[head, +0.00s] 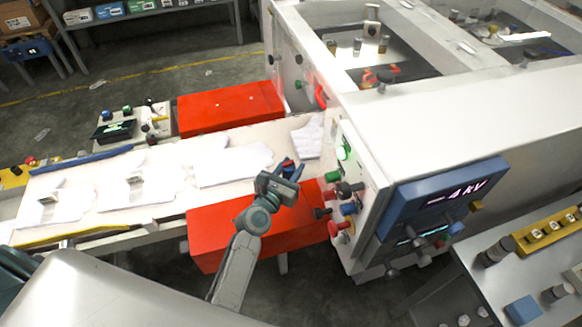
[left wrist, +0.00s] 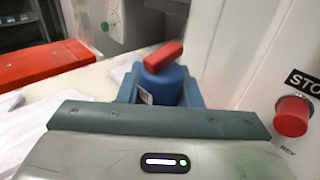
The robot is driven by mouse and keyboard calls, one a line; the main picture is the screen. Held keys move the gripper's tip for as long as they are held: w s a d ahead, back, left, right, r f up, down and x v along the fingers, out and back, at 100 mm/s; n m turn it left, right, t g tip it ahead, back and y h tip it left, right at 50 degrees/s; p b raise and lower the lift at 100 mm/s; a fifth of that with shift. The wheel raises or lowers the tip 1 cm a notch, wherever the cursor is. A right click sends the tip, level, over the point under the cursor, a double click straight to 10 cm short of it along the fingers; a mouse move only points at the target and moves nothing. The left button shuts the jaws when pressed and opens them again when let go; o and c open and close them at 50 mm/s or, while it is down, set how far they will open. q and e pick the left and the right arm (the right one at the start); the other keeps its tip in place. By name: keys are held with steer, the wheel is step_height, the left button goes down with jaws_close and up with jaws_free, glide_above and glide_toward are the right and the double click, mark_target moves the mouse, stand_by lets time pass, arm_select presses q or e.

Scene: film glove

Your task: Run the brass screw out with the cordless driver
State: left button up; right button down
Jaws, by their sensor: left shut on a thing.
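My left gripper (head: 283,180) is shut on a blue and red tool (head: 290,168), which I take to be the cordless driver. It is held above the belt's right end, close to the machine's front panel. In the left wrist view the tool (left wrist: 165,82) sits between the blue fingers, with a blue round body and a red bar on top; its far end is hidden. I cannot make out the brass screw in either view. My right gripper is not in view.
White gloves (head: 225,160) lie flat on the pale conveyor (head: 120,160). Red boxes (head: 230,108) flank it. A machine with knobs and a blue 4 kV display (head: 440,205) stands right of the gripper. A red stop button (left wrist: 292,116) is close by in the left wrist view.

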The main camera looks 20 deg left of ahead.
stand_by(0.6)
arm_select(q)
steer(key=shift+f+p, duration=0.35)
steer(key=shift+p, duration=0.1)
stand_by(0.6)
step_height(320, 180, up, 3)
steer(key=shift+f+p, duration=0.2)
steer(key=shift+p, duration=1.05)
steer(key=shift+c, duration=0.5)
steer(key=shift+r+p, duration=1.8)
steer(key=shift+p, duration=0.05)
